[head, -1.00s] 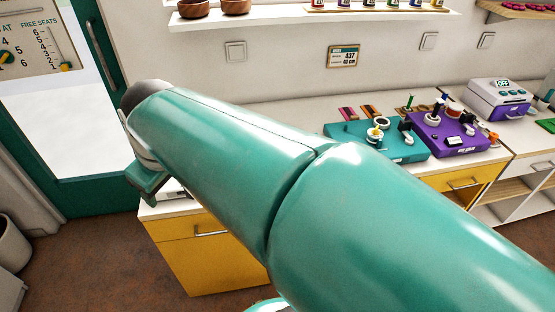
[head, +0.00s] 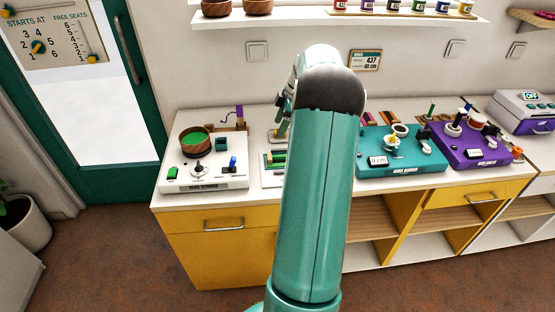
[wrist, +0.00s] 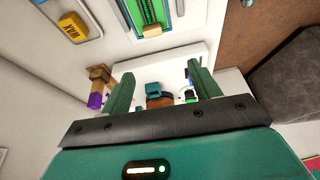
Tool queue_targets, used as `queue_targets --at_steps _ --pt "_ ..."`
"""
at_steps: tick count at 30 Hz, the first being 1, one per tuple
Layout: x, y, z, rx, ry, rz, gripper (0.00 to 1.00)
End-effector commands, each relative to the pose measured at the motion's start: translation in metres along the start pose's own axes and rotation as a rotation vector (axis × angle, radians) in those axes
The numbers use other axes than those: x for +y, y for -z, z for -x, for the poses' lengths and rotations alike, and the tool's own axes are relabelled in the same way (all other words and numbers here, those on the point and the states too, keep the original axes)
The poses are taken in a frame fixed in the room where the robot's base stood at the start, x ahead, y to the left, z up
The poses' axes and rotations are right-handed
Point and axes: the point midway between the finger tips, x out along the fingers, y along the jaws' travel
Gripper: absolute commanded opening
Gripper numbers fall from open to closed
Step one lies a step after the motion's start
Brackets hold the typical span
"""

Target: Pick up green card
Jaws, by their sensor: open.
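No green item in view can be told for certain as the green card. Flat green strips (head: 274,160) lie on a white board, partly hidden behind my arm in the head view. A green striped piece (wrist: 145,12) with a tan block at its end lies in a tray at the top of the wrist view. A small green block (head: 172,173) sits on the left white board. My gripper (wrist: 162,86) is open with nothing between its two green fingers. In the wrist view its fingers point toward the white board with a teal block (wrist: 152,87).
A teal board (head: 400,167) and a purple board (head: 483,158) stand to the right. A shelf (head: 420,18) runs above the counter.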

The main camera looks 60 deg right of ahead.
Motion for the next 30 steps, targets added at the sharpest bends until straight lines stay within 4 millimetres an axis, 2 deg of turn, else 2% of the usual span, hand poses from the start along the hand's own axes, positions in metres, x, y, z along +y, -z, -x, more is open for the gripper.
queue_targets --at_steps 2,5,15,26,30 --pt "0.005 -0.018 -0.003 0.016 -0.001 0.011 0.62" --pt "0.007 -0.025 -0.009 0.024 0.0 0.024 0.62" --pt "0.007 -0.022 -0.071 0.024 0.004 0.028 0.62" --pt "0.009 -0.021 -0.103 0.023 0.002 0.027 0.62" --pt "0.011 -0.021 -0.125 0.023 0.003 0.027 0.62"
